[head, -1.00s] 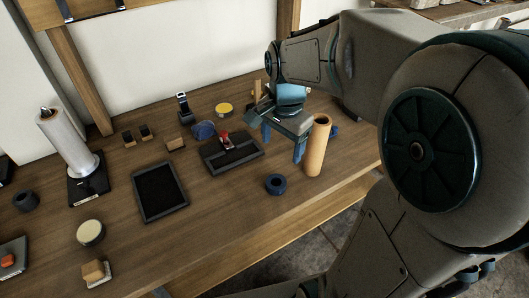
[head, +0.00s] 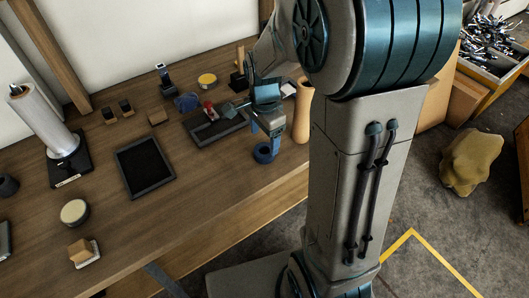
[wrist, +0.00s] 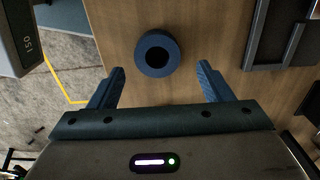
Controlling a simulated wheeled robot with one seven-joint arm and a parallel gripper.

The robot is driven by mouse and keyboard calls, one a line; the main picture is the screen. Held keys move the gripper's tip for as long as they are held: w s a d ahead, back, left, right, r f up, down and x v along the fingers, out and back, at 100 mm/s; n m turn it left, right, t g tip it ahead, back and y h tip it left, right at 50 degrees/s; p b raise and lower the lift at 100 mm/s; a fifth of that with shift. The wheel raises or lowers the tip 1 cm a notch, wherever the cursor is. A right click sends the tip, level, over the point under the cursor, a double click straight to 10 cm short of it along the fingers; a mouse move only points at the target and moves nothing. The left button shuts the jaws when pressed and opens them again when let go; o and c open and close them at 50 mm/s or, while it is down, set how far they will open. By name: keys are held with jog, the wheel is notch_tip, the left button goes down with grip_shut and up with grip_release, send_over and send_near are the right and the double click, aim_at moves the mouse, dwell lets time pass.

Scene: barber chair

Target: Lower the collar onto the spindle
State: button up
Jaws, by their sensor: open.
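A dark blue ring (head: 264,153), which looks like the collar, lies flat on the wooden table near its front edge. In the wrist view the ring (wrist: 141,53) shows its round hole, just ahead of my fingertips. My gripper (wrist: 160,70) is open and empty, with one blue finger to each side of the ring's near side. In the head view my gripper (head: 270,130) is pointed down over the ring, partly hiding it. I cannot tell for sure which thing is the spindle; a white roll (head: 42,120) stands upright on a black base at the left.
A tan cylinder (head: 303,110) stands right of my gripper. A black tray (head: 205,135) with a red-topped item (head: 209,108) lies behind and left of the ring. A dark flat panel (head: 144,168) lies left. The table's front middle is clear.

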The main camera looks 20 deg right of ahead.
aim_at(264, 147)
notch_tip(264, 147, down, 4)
jog(key=shift+s+f, duration=0.15)
jog(key=shift+f, duration=0.1)
jog(key=c, duration=1.1)
